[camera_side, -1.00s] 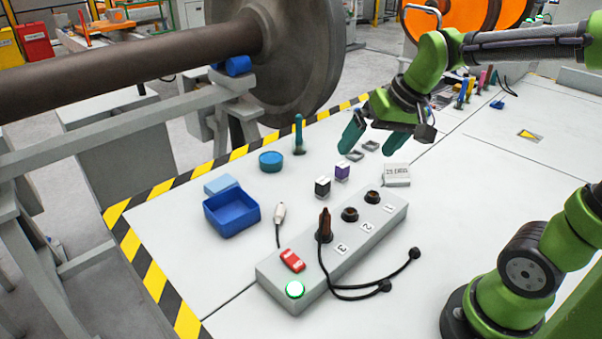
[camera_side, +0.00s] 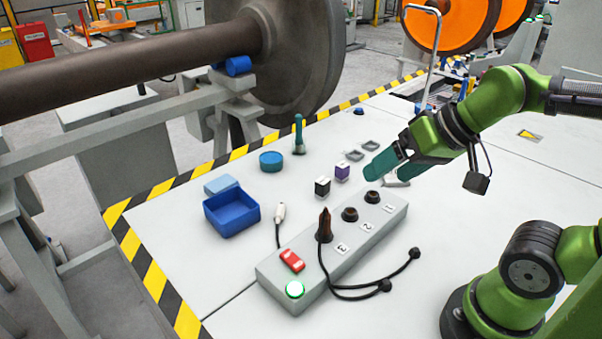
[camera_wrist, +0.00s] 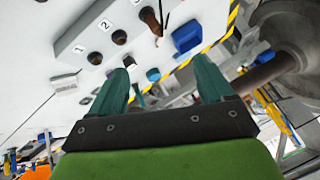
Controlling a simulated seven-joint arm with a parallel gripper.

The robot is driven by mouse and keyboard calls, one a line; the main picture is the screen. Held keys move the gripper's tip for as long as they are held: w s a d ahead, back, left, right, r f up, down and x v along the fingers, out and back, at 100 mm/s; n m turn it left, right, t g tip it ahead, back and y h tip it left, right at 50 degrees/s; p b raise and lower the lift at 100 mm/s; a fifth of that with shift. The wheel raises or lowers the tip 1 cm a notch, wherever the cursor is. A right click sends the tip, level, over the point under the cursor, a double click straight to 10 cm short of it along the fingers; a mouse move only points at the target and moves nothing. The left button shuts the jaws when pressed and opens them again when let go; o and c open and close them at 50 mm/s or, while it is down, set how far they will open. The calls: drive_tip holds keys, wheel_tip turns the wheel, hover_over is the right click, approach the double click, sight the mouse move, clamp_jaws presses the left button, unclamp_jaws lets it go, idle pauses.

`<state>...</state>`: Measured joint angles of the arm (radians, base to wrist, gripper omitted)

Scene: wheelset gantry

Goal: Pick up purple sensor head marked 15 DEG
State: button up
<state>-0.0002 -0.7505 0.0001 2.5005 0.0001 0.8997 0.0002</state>
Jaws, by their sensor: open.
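The purple sensor head (camera_side: 342,172), a small block with a white top, stands upright on the white table. Its marking is too small to read. A similar black sensor head (camera_side: 322,187) stands just left of it. My gripper (camera_side: 382,177) is open and empty, to the right of the purple head and apart from it, with its teal fingers pointing left and tilted. In the wrist view the two fingers of my gripper (camera_wrist: 160,70) are wide apart with nothing held. I cannot make out the purple head there; the left finger may hide it.
A grey socket box (camera_side: 340,245) with a red switch and green lamp lies in front. A blue tray (camera_side: 231,212), a teal round part (camera_side: 271,161) and a green upright tool (camera_side: 299,135) stand left. Black cables (camera_side: 345,297) cross the front table.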

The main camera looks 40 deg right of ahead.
drive_tip(key=shift+c, duration=0.8)
drive_tip(key=n+g+h, duration=0.2)
drive_tip(key=n+g, duration=0.1)
approach(343, 164)
drive_tip(key=x, duration=0.6)
drive_tip(key=shift+s+d+f, duration=0.15)
drive_tip(key=shift+s+f, duration=0.15)
drive_tip(key=shift+w+x, duration=0.2)
drive_tip(key=shift+x, duration=1.2)
drive_tip(key=shift+w+x, duration=0.2)
drive_tip(key=shift+x, duration=1.2)
drive_tip(key=shift+r, duration=0.15)
drive_tip(key=c, duration=1.1)
